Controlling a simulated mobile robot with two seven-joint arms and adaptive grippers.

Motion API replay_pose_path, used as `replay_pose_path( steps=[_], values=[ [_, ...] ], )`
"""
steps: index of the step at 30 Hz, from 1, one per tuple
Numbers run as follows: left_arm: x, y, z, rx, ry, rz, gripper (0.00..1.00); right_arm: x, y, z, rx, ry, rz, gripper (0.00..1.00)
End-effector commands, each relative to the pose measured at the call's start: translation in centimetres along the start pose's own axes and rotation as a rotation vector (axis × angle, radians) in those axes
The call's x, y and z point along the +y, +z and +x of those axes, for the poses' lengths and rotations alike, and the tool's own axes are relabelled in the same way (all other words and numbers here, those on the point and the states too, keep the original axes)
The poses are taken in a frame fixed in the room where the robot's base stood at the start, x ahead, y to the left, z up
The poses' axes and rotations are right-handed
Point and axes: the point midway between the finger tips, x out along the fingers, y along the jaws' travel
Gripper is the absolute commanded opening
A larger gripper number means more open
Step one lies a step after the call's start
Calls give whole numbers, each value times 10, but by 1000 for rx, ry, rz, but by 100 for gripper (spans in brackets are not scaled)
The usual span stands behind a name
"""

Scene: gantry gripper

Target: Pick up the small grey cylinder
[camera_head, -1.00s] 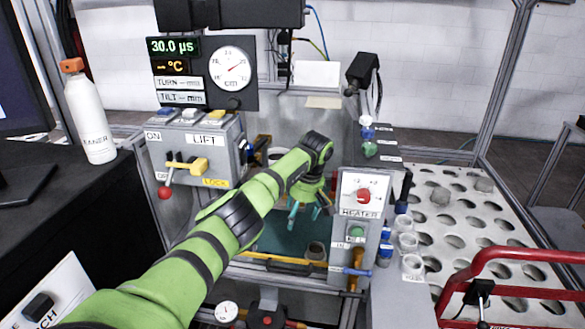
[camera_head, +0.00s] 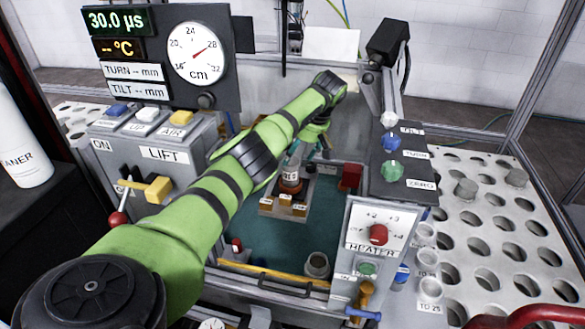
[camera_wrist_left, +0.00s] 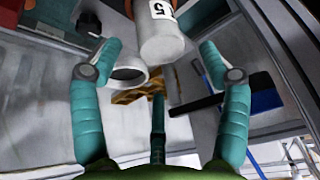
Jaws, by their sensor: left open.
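My left gripper (camera_wrist_left: 159,50) is open in the wrist view, its teal fingers spread with nothing between them gripped. A pale grey cylinder with a "5" label (camera_wrist_left: 164,40) shows beyond and between the fingertips, apart from them. A hollow grey ring or cup (camera_wrist_left: 127,76) is near the left finger. In the head view the left gripper (camera_head: 318,140) is behind the green arm, fingers mostly hidden. A small grey cylinder (camera_head: 292,172) stands on a block in the bay. I cannot tell which one is meant.
A hollow cup (camera_head: 316,265) stands on the green bay floor (camera_head: 262,245). The heater box (camera_head: 372,235) is at the bay's right, the lift box (camera_head: 160,150) at its left. White cups (camera_head: 428,262) line the right side. A red rail (camera_head: 530,316) is at lower right.

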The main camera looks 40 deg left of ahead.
Motion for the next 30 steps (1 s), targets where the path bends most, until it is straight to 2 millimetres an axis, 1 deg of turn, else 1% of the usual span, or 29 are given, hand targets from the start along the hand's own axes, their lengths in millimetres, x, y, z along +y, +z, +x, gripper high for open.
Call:
replay_pose_path(
  steps=[1,3,6,7,9,12,16,19,20,21,23,24,30],
  values=[
    [-1,0,4,-1,-3,1,76,1,10,-6,-17,1,0,40],
    [-3,2,14,-2,-5,1,76,2,20,-12,-33,2,-1,40],
    [-5,4,29,-1,-5,0,76,2,25,-20,-42,3,-1,40],
    [-4,5,35,-2,-5,-1,76,2,25,-18,-41,3,-1,40],
    [-3,5,44,-2,-2,-1,76,3,23,-17,-38,3,-1,40],
    [-3,5,50,-2,-1,-1,76,4,15,-17,-26,4,-2,40],
    [-3,4,52,-1,1,-1,76,5,2,-16,-4,6,-2,40],
    [-3,4,52,-1,1,-1,76,4,-2,-16,4,5,-2,40],
    [-3,4,52,-1,1,-1,64,4,-2,-16,4,4,-1,40],
    [-3,4,52,-1,1,-1,48,3,-2,-16,4,3,-1,40],
    [-3,4,52,0,1,-1,24,1,-2,-16,3,1,-1,40],
    [-3,4,52,0,0,-1,16,-1,-1,-16,2,-1,0,40],
    [-3,3,51,2,0,-2,15,-6,4,-16,-7,-8,-1,40]
  ],
)
